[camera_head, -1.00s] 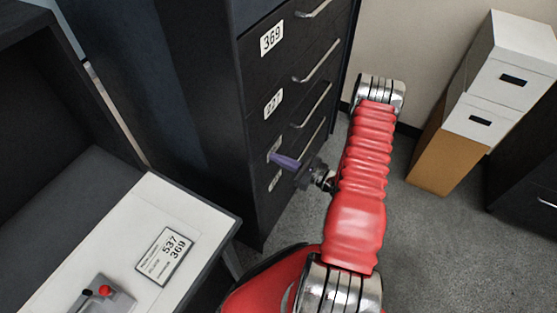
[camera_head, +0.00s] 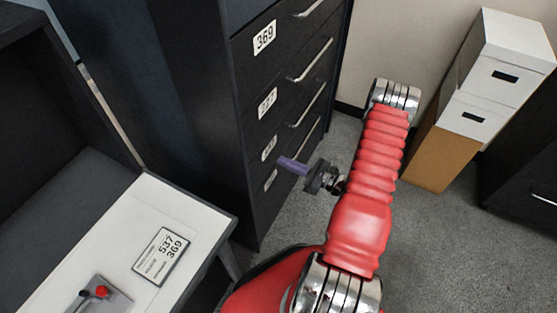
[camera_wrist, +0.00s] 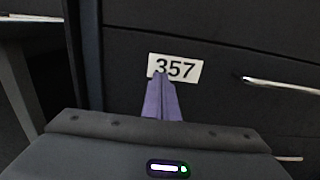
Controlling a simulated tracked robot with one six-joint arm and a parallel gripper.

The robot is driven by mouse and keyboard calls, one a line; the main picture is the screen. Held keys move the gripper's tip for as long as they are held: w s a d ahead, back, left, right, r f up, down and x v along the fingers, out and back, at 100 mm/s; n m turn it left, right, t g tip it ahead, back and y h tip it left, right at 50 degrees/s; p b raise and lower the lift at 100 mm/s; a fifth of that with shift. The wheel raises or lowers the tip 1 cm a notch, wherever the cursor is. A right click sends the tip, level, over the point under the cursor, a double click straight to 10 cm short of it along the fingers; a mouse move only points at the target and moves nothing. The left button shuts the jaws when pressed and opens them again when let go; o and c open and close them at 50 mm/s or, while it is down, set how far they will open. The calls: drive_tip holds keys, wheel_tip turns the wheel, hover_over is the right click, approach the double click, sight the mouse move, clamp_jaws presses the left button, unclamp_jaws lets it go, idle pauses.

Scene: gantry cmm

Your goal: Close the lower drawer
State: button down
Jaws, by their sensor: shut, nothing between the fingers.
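The dark drawer cabinet (camera_head: 262,75) stands at the upper middle of the head view, with drawers stacked one above another, each with a white label and a metal handle. All the drawer fronts look flush; I see none clearly standing out. My gripper (camera_head: 281,161), with purple fingers, is shut and empty by the low drawers. In the wrist view, the fingertips (camera_wrist: 160,77) point at a drawer front (camera_wrist: 215,110) and overlap the lower edge of its label 357 (camera_wrist: 175,68). A small gap or light contact cannot be told apart there. A handle (camera_wrist: 280,86) lies to the right.
A white-topped desk (camera_head: 110,240) stands at the left, bearing a sign (camera_head: 161,256) reading 537 and 369 and a small box with a red knob (camera_head: 101,291). Stacked boxes (camera_head: 480,100) and another dark cabinet (camera_head: 525,170) stand at the right. Grey carpet between them is clear.

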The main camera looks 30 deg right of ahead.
drive_tip(key=v, duration=0.8)
drive_tip(key=shift+s, duration=0.3)
drive_tip(key=shift+d, duration=0.1)
